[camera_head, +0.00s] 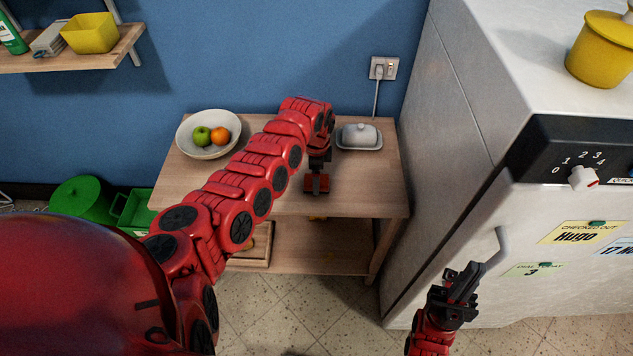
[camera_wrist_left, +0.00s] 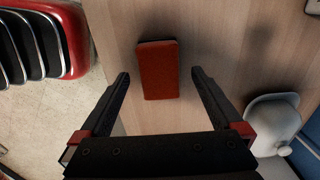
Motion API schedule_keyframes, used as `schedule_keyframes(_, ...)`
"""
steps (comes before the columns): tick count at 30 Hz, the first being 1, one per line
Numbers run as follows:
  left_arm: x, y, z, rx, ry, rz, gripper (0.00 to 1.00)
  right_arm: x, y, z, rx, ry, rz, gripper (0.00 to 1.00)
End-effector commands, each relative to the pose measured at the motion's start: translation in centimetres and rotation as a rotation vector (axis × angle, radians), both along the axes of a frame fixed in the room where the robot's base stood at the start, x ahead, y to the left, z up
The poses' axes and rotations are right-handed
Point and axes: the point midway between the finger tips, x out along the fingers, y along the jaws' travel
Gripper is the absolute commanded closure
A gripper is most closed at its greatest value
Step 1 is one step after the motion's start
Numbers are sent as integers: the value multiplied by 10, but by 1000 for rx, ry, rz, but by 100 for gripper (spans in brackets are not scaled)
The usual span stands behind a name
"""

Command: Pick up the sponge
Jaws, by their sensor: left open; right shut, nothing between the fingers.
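The sponge (camera_wrist_left: 158,70) is a red-orange block lying on the wooden table. In the left wrist view it sits ahead of my left gripper (camera_wrist_left: 160,77), between the lines of the two spread fingers and apart from both. In the head view my left gripper (camera_head: 318,163) points down over the table, and the sponge (camera_head: 323,186) shows as a small red patch under it, partly hidden. My left gripper is open and empty. My right gripper (camera_head: 468,278) is shut and empty, in front of the fridge.
On the table (camera_head: 360,190) are a bowl (camera_head: 205,150) with fruit at the left and a white butter dish (camera_head: 359,137) at the right. The fridge (camera_head: 450,120) stands close on the right. Green bins (camera_head: 85,199) are on the floor at the left.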

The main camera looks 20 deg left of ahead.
Motion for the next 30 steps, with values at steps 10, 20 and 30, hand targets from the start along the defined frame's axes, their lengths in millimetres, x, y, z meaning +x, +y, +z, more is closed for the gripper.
schedule_keyframes(10, 0, 0, -20, 0, 0, -1, 0, 0, 0, 0, 0, 0, 0, 100)
schedule_keyframes(20, -1, 0, -20, 0, 1, -1, 45, 0, 0, 0, 0, 0, 0, 100)
schedule_keyframes(30, 0, 0, -20, 0, 1, -1, 89, 0, 0, 0, 0, 0, 0, 100)
